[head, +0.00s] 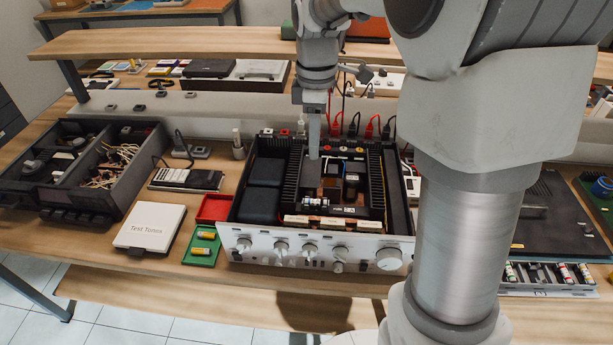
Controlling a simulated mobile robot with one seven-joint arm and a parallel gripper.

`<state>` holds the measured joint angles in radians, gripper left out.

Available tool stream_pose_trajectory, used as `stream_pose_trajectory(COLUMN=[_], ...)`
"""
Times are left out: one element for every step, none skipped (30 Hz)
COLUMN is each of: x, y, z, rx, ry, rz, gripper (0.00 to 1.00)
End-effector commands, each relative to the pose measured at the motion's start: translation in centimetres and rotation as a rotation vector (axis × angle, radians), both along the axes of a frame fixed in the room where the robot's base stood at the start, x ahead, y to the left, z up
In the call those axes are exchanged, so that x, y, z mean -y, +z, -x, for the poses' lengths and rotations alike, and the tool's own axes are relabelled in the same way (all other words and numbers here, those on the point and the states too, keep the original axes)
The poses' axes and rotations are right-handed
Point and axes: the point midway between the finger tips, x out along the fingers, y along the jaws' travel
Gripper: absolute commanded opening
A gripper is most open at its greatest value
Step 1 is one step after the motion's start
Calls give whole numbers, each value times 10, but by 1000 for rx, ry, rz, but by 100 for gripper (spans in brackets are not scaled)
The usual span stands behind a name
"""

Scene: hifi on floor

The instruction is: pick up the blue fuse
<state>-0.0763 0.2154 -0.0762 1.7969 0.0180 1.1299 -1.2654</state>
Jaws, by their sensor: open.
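My gripper (313,155) points down over the open amplifier (258,243), with its fingers seen edge-on. It is open, and I see nothing held in it. Small cylindrical parts (314,201) sit in the amplifier near its front, just below the fingertips in the picture. One looks pale with a bluish tint and may be the blue fuse, but it is too small to be sure. The gripper appears above and behind these parts, apart from them. The fingers hide part of the amplifier's interior.
A green tray (190,258) with two yellow cylinders and a red tray (213,208) lie left of the amplifier. Black heatsink fins flank its interior. Test leads (370,128) rise behind.

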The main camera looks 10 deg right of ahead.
Motion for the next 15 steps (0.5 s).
stream_pose_trajectory(x=[0, 0, 0, 0, 0, 0, 0, 0, 0, 0, 0, 0, 0, 0, 0], y=[-10, -16, -25, -31, -38, -47, -54, -60, -69, -76, -82, -89, -94, -99, -104], z=[1, 1, 1, 2, 2, 2, 2, 1, 2, 2, 2, 2, 1, 2, 1], rx=[-5, -6, -5, -6, -7, -6, -7, -5, -6, -7, -5, -5, -4, -4, -3], ry=[0, 0, -1, -1, -1, -1, -1, -1, -2, -2, -2, -2, -3, -3, -3], rz=[0, 0, 0, 0, 1, 1, 1, 0, 1, 1, 0, 0, 1, 1, 0], gripper=[54, 54, 54, 54, 54, 54, 54, 54, 54, 54, 54, 54, 54, 54, 54])
